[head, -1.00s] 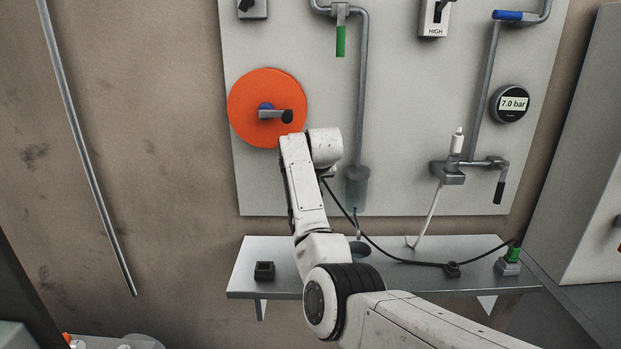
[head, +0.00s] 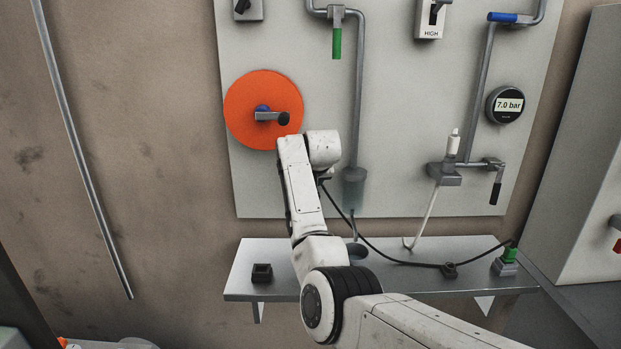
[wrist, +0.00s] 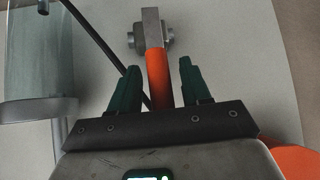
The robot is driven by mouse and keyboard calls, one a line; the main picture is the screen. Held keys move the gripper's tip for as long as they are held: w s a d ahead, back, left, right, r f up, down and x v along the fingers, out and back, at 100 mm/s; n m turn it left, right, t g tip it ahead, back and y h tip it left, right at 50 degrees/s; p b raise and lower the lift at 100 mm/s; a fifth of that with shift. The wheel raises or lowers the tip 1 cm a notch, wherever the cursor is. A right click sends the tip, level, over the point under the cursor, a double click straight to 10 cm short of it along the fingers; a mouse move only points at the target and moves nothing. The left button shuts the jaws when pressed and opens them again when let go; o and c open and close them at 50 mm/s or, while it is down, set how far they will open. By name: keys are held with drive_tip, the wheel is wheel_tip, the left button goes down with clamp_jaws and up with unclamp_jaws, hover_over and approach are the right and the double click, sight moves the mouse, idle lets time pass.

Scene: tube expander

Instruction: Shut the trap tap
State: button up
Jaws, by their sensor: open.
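In the wrist view, a tap with an orange lever handle (wrist: 160,78) and a grey metal body (wrist: 151,32), which I take to be the trap tap, is straight ahead. The handle points down towards the palm and lies between the fingers of my gripper (wrist: 158,72). The dark green fingers are open, one on each side, with a gap visible on both sides. Whether the handle touches the palm I cannot tell. A clear trap cylinder (wrist: 38,60) is left of the tap; it also shows in the head view (head: 353,190). In the head view my arm hides the tap and the fingers.
A large orange disc (head: 240,125) with a handle is on the panel (head: 400,120), above left of my wrist. A shelf (head: 400,285) is below, with a dark block (head: 262,273) and a cable (head: 395,257). A gauge (head: 505,105) reads 7.0 bar.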

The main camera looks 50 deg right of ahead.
drive_tip(key=b+v, duration=0.2)
drive_tip(key=v, duration=0.8)
drive_tip(key=shift+s+r, duration=0.15)
drive_tip(key=shift+s, duration=0.1)
drive_tip(key=shift+a, duration=0.1)
drive_tip(key=s+a+f+n+g+y, duration=0.1)
drive_tip(key=s+a+f, duration=0.35)
drive_tip(key=f, duration=0.45)
drive_tip(key=s+a+f+n+g, duration=0.1)
drive_tip(key=s+a+f, duration=0.3)
drive_tip(key=f, duration=0.5)
drive_tip(key=s+a+f+n+y, duration=0.1)
drive_tip(key=s+a+f, duration=0.2)
drive_tip(key=a+f, duration=0.4)
drive_tip(key=s+a+f+n+g+y, duration=0.1)
drive_tip(key=s+a+f, duration=0.4)
drive_tip(key=s, duration=0.4)
drive_tip(key=s+a+f+n+g+y, duration=0.1)
drive_tip(key=s+a+f, duration=0.4)
drive_tip(key=s, duration=0.4)
drive_tip(key=s+a+f+n+g+y, duration=0.1)
drive_tip(key=s+a+f, duration=0.3)
drive_tip(key=s, duration=0.5)
drive_tip(key=shift+a+f+n+g, duration=0.4)
drive_tip(key=shift+a+n+g, duration=0.1)
drive_tip(key=shift+a, duration=0.15)
drive_tip(key=shift+s, duration=0.1)
